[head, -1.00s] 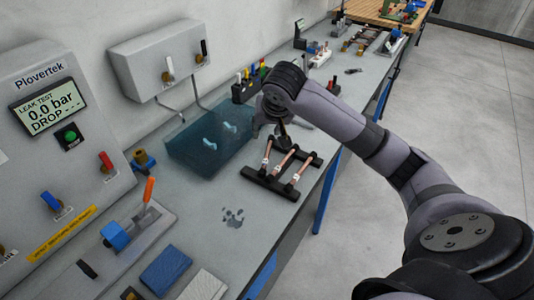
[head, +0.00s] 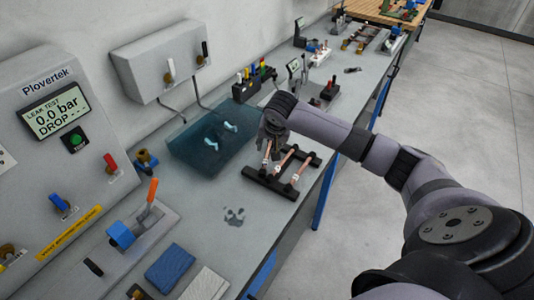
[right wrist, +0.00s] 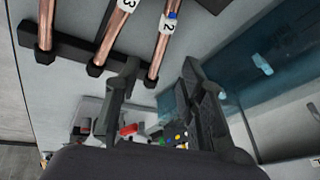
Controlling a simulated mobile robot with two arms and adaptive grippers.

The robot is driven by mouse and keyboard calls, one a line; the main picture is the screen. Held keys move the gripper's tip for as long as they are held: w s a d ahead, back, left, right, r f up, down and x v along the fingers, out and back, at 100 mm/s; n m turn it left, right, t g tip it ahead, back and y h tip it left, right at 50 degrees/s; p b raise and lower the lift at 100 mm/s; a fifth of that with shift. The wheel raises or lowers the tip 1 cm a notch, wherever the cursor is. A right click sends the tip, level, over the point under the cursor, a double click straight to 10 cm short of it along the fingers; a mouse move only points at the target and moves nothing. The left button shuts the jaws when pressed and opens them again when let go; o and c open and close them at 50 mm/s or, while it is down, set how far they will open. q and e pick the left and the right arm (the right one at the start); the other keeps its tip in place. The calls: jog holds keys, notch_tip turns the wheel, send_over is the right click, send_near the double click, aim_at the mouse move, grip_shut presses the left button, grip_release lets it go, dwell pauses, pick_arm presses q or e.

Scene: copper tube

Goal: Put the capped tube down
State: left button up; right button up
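A black rack (head: 268,184) on the bench holds copper tubes lying side by side. My right gripper (head: 271,147) is low over the far end of the leftmost tube (head: 265,163) and hides that end. In the right wrist view my right gripper (right wrist: 158,92) has its fingers spread apart. The copper tube labelled 2 (right wrist: 157,58) lies in the rack, its end reaching the gap between the fingers. A small blue piece shows beside its label; I cannot tell if it is a cap. The tube labelled 3 (right wrist: 110,35) lies beside it. My left gripper is not in view.
A transparent blue tank (head: 205,150) stands left of the rack. The leak-test panel (head: 60,130) and a clamp fixture (head: 130,232) are at the left. Blue (head: 168,268) and grey pads lie in front. Small fixtures stand behind my arm. Bench space before the rack is mostly clear.

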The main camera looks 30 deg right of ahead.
aim_at(268, 151)
jog(key=p+x, duration=0.2)
jog(key=x, duration=0.2)
jog(key=shift+w+d+f, duration=0.1)
jog(key=shift+d+f, duration=0.05)
jog(key=shift+f, duration=0.15)
jog(key=shift+w+f, duration=0.15)
jog(key=shift+f, duration=0.15)
grip_shut()
